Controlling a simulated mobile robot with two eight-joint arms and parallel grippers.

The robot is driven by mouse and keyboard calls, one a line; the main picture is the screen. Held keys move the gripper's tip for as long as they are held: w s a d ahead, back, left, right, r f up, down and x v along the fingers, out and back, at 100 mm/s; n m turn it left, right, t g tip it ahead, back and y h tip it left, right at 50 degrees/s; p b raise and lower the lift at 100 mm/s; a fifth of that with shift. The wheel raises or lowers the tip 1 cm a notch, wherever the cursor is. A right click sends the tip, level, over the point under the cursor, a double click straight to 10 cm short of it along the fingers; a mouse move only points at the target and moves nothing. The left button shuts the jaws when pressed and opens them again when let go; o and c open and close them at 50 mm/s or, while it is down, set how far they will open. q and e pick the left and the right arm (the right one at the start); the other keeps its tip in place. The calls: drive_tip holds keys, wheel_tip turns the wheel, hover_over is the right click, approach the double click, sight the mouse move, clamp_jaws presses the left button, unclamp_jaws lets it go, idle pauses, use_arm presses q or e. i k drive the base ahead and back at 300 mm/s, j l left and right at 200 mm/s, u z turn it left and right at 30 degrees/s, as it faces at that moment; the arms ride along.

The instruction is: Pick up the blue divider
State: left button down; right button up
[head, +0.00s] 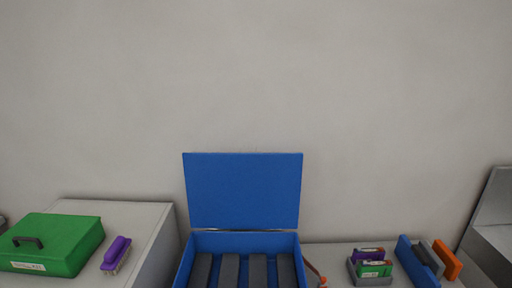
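A blue upright slab (415,264), which looks like the blue divider, stands on the pale surface at the lower right. A grey slab (427,260) and an orange slab (447,260) stand close on its right. The lower end of the blue slab reaches near the bottom edge of the picture. Neither of my grippers is in view.
An open blue box (243,192) with dark grey bars inside stands at the centre. A grey holder (371,281) with small packs sits left of the blue slab. A green case (62,236) and purple brush (116,252) lie left. A grey structure (490,230) borders the right.

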sight(415, 263)
drive_tip(key=z, duration=1.4)
drive_tip(key=i+l+u, duration=0.65)
drive_tip(key=i+l, duration=0.15)
drive_tip(key=i, duration=0.15)
